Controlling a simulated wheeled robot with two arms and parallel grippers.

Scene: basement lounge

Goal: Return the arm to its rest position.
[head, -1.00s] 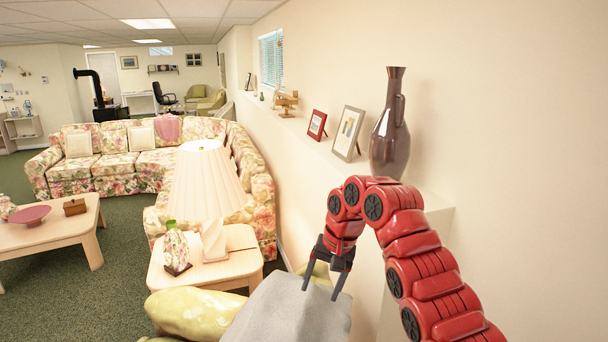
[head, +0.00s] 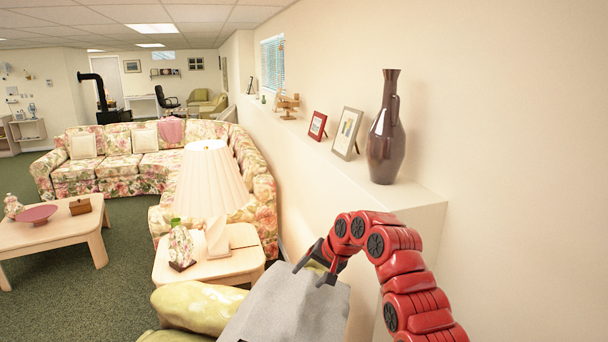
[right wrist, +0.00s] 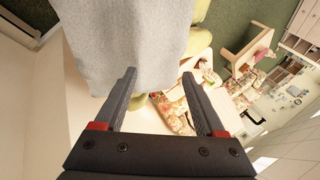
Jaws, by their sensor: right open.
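My right arm (head: 398,262) is red and jointed and comes in from the lower right of the head view. It arches over beside the wall ledge, with its gripper hanging at the end. My right gripper (head: 309,271) is open and empty, near the grey cloth (head: 288,308) draped over a green seat. In the right wrist view the two dark fingers (right wrist: 158,90) are spread apart with nothing between them, and the grey cloth (right wrist: 125,40) lies beyond. My left gripper is not in view.
A tall dark vase (head: 386,140) stands on the ledge (head: 420,195) close above my right arm. Picture frames (head: 347,132) stand farther along. A side table (head: 225,270) with a lamp (head: 208,182) is left of the cloth. Green carpet (head: 70,300) is free at left.

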